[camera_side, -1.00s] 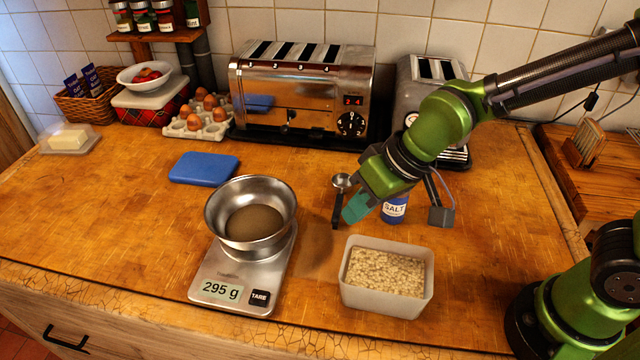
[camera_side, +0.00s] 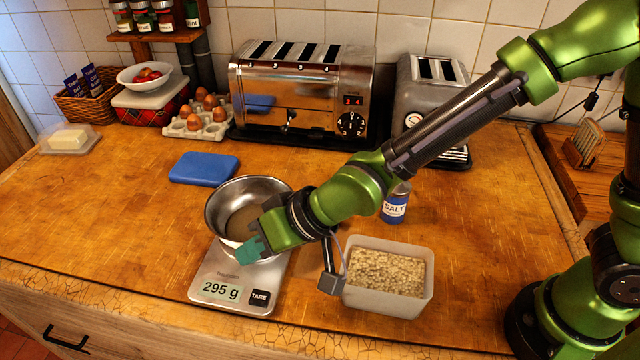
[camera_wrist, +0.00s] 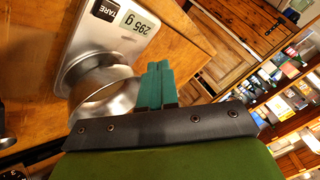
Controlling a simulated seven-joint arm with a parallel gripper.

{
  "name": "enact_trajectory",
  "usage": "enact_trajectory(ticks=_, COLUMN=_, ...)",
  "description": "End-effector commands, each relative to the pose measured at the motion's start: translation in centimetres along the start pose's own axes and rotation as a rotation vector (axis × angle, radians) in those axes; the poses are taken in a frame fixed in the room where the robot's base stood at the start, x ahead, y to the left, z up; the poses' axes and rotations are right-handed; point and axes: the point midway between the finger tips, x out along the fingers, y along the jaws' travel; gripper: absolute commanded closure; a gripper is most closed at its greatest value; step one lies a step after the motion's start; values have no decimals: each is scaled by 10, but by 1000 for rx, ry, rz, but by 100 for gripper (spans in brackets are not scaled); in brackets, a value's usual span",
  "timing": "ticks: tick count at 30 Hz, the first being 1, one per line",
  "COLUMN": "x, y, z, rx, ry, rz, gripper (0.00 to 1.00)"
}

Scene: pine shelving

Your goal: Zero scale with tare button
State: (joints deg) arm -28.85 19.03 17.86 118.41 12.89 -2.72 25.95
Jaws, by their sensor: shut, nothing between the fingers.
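The silver kitchen scale (camera_side: 224,273) stands at the front of the counter, and its display (camera_side: 221,290) reads 295 g. The black TARE button (camera_side: 259,297) is at the right of the display; it also shows in the wrist view (camera_wrist: 105,10). A steel bowl (camera_side: 222,205) sits on the scale, its right side partly hidden by my gripper. My gripper (camera_side: 250,252) has its teal fingers shut and empty over the scale's upper part at the bowl's front edge, behind the TARE button. In the wrist view the shut fingers (camera_wrist: 156,88) are beside the bowl (camera_wrist: 98,92).
A tub of oats (camera_side: 385,302) stands right of the scale, close to my wrist. A blue salt pot (camera_side: 395,205) stands behind it. A blue board (camera_side: 204,168) lies behind the bowl. The counter left of the scale (camera_side: 100,225) is clear.

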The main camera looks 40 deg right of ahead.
Motion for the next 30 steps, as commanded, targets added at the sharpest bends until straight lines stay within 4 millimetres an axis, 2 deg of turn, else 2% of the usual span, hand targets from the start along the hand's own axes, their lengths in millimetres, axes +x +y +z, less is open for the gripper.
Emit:
enact_trajectory(ticks=18, x=51, y=38, z=38, rx=1, ry=-4, rz=2, gripper=100)
enact_trajectory(ticks=30, x=60, y=44, z=45, rx=0, ry=-1, rz=1, gripper=100)
